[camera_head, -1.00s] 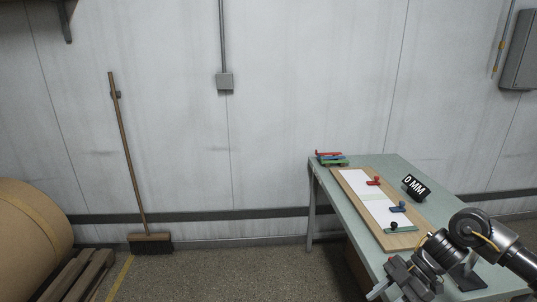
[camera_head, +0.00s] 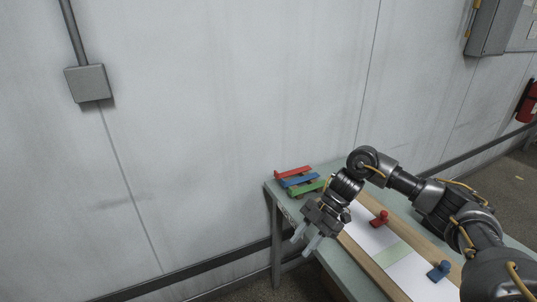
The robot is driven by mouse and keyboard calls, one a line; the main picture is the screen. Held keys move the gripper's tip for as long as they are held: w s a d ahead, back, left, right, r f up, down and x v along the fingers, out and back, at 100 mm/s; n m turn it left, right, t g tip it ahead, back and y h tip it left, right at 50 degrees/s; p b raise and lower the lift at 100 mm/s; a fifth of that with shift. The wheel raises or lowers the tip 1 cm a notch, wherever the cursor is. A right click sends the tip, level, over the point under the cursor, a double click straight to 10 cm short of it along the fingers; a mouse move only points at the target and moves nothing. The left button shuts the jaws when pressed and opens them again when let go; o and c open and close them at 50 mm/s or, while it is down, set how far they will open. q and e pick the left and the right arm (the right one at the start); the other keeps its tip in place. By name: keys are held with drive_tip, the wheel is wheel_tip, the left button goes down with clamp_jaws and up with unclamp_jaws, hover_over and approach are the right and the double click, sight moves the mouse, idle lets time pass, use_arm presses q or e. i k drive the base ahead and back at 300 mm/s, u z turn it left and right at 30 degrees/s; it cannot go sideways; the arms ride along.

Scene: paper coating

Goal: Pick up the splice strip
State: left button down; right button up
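A stack of red, blue and green strips (camera_head: 298,182) lies at the back left corner of the table. A pale green band (camera_head: 392,253) crosses the board between two white sheets (camera_head: 372,236). I cannot tell which of these is the splice strip. My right gripper (camera_head: 304,243) is open and empty, its fingers pointing down and left. It appears at the table's left edge, below the stack in the picture and apart from it. My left gripper is not in view.
A red knobbed clamp (camera_head: 380,218) and a blue one (camera_head: 440,270) sit on the wooden board (camera_head: 370,264). My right arm crosses above the pale green table (camera_head: 334,277) and hides part of it. A wall with a grey box (camera_head: 88,83) stands behind.

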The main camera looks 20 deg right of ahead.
sight(277, 176)
drive_tip(key=i, duration=1.45)
drive_tip(key=z, duration=2.55)
drive_tip(key=i, duration=0.55)
drive_tip(key=u, duration=2.3)
